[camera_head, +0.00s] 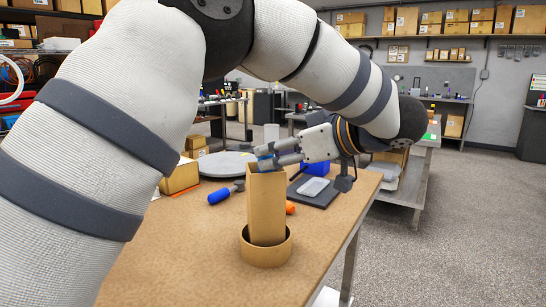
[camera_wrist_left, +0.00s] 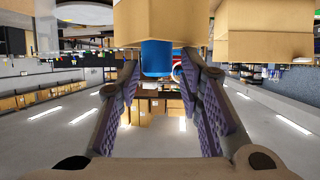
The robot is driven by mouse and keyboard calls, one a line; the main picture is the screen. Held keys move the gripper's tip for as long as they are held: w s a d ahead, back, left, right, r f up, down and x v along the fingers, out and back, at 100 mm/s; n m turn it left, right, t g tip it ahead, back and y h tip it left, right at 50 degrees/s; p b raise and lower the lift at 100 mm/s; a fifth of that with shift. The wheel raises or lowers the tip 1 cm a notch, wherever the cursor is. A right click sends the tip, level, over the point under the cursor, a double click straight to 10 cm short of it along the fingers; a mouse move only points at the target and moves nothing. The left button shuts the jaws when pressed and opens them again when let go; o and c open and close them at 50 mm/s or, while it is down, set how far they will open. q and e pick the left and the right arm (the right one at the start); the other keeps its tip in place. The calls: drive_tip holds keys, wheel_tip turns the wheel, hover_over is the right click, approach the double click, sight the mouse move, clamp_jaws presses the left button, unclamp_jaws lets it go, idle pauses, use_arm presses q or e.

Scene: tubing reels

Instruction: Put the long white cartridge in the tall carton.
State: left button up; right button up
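The tall brown carton (camera_head: 267,210) stands upright in a round tan ring-shaped holder (camera_head: 266,254) near the table's front. My left gripper (camera_head: 268,158) is at the carton's open top, reaching in from the right. In the upside-down left wrist view, a blue cylindrical end (camera_wrist_left: 156,59) shows between the spread fingers, beside the carton (camera_wrist_left: 160,20). A gap shows between it and the right-hand finger. It may be the cartridge's end at the carton's mouth; no long white body is visible, and the carton's inside is hidden. My right gripper is out of view.
A blue-handled tool (camera_head: 220,195) lies left of the carton. A dark tray (camera_head: 324,198) with a pale item (camera_head: 312,187), a blue bin (camera_head: 318,168) and an orange item (camera_head: 290,208) are to the right. A grey disc (camera_head: 225,164) lies behind. The front-left tabletop is clear.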

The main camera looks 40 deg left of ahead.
use_arm(q)
drive_tip(key=v, duration=1)
drive_tip(key=shift+d+b, duration=0.35)
drive_tip(key=shift+b, duration=0.05)
